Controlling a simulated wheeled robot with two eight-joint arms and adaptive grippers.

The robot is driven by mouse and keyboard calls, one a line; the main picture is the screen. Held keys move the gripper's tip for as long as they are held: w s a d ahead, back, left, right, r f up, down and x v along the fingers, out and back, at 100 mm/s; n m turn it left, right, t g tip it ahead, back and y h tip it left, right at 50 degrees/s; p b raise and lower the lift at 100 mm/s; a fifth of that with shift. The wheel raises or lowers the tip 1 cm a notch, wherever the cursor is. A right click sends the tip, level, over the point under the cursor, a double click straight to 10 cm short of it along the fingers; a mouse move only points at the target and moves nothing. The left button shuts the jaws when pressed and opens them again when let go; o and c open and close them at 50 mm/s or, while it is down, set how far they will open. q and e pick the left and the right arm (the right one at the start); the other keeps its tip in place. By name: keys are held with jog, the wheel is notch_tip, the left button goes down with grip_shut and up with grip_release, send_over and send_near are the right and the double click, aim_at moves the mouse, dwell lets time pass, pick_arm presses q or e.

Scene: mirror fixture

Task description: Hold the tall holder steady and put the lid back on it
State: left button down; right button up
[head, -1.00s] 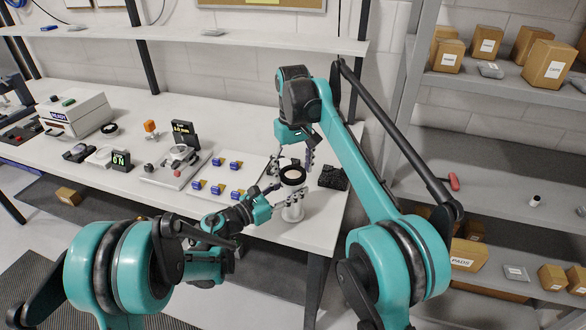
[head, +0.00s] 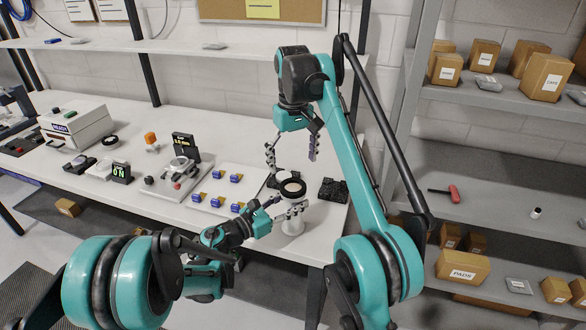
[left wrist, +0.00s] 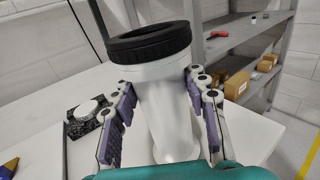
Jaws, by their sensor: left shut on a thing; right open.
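The tall white holder (head: 292,226) stands upright near the table's front right edge. My left gripper (head: 287,208) is shut around its upper body, with a finger on each side in the left wrist view (left wrist: 162,85). A thick black ring (head: 292,188), apparently the lid, lies on top of the holder. In the left wrist view the ring (left wrist: 150,42) shows two stacked black layers with a thin seam, so I cannot tell if it is fully seated. My right gripper (head: 291,157) is open and empty above the ring, fingers pointing down and apart from it.
A dark block (head: 333,190) lies right of the holder. A white panel (head: 225,197) with several blue and yellow pieces lies to the left. A small device (head: 178,172) stands beyond it. Shelves with boxes (head: 463,267) rise on the right.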

jog(key=shift+r, duration=0.15)
pick_arm(q)
jog(key=c, duration=0.7)
grip_release()
jog(key=shift+c, duration=0.2)
jog(key=v, duration=1.2)
